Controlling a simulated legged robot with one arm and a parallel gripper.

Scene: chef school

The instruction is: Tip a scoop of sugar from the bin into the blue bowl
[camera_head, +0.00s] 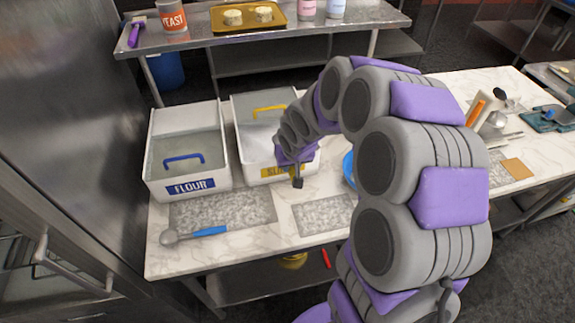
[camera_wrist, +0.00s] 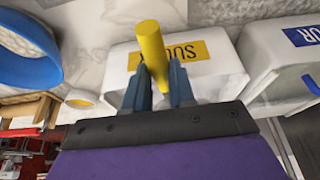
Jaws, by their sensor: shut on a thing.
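The white sugar bin (camera_head: 250,160) has a yellow label, and a yellow handle (camera_head: 268,108) shows at its top. I cannot tell how its lid sits. My gripper (camera_head: 297,182) is at the bin's front right. In the wrist view its two dark fingers (camera_wrist: 158,88) are shut on a yellow cylindrical handle (camera_wrist: 151,48), and the sugar label (camera_wrist: 190,51) lies behind it, upside down. The scoop's head and any sugar are not visible. The blue bowl (camera_head: 348,168) is mostly hidden behind my arm; it also shows in the wrist view (camera_wrist: 28,55).
A flour bin (camera_head: 155,176) with a blue handle stands left of the sugar bin. Utensils (camera_head: 487,105) stand at the right.

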